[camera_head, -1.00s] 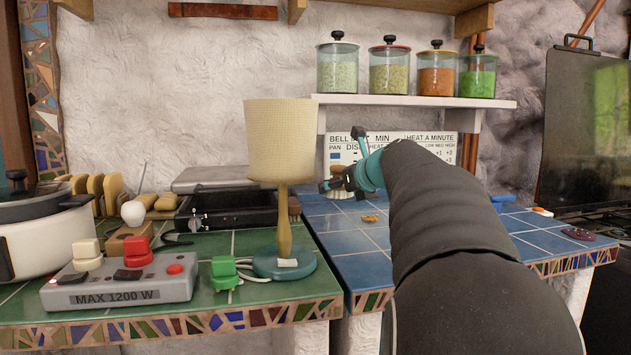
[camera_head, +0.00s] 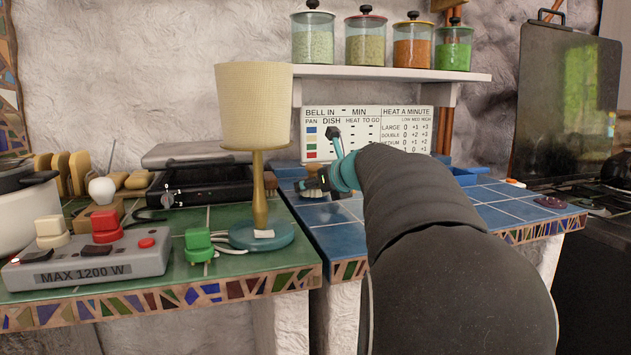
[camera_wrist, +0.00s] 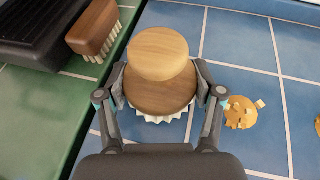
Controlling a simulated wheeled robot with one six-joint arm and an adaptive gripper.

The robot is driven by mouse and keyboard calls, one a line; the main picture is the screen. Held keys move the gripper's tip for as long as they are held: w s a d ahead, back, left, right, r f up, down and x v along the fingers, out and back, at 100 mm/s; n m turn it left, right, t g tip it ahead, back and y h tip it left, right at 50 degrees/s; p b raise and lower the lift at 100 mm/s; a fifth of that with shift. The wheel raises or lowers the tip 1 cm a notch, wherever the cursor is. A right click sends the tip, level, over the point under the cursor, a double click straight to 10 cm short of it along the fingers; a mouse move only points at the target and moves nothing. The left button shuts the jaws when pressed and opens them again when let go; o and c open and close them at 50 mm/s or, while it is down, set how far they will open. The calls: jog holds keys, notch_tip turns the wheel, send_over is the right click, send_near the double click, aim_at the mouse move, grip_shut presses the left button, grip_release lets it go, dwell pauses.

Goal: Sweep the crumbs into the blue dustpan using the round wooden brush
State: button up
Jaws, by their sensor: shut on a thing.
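The round wooden brush (camera_wrist: 160,95) has a pale round knob on a darker disc, with white bristles below. It stands over the blue tiles near the green edge. My gripper (camera_wrist: 160,84) has a finger on each side of it and is shut on it. In the head view my gripper (camera_head: 314,186) is low over the left part of the blue counter. A pile of tan crumbs (camera_wrist: 241,113) lies just right of the brush, apart from it, and more crumbs (camera_wrist: 318,125) show at the right edge. A blue object (camera_head: 466,174), likely the dustpan, is partly hidden behind my arm.
A rectangular wooden brush (camera_wrist: 94,27) lies on the green tiles left of my gripper, beside a black appliance (camera_head: 205,184). A lamp (camera_head: 258,150) stands at the green counter's right end. A shelf (camera_head: 390,73) with jars hangs above. Right of my arm, blue tiles are mostly clear.

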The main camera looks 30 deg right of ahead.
jog(key=shift+f+b, duration=0.3)
jog(key=shift+f, duration=0.25)
jog(key=shift+s+d+f+b, duration=0.15)
jog(key=shift+s+d, duration=0.3)
jog(key=shift+d, duration=1.4)
jog(key=shift+s+d+r+b, duration=0.15)
jog(key=shift+s+d, duration=0.35)
jog(key=shift+d, duration=1.35)
jog(key=shift+s+d+f+b, duration=0.15)
jog(key=shift+s+d, duration=0.3)
jog(key=shift+d, duration=1.4)
jog(key=shift+s+d+p, duration=0.35)
jog(key=shift+d+p, duration=0.35)
jog(key=shift+d, duration=0.75)
jog(key=shift+s+d+p, duration=0.3)
jog(key=shift+d+p, duration=0.35)
jog(key=shift+d, duration=0.8)
jog(key=shift+s+d+p, duration=0.35)
jog(key=shift+d+p, duration=0.35)
jog(key=shift+d, duration=0.75)
jog(key=shift+s+d, duration=0.35)
jog(key=shift+d, duration=1.1)
jog(key=shift+s+d, duration=0.35)
jog(key=shift+d, duration=1.05)
jog(key=shift+s+d, duration=0.35)
jog(key=shift+d, duration=1.1)
jog(key=shift+a+r, duration=0.1)
jog(key=shift+r, duration=3.65)
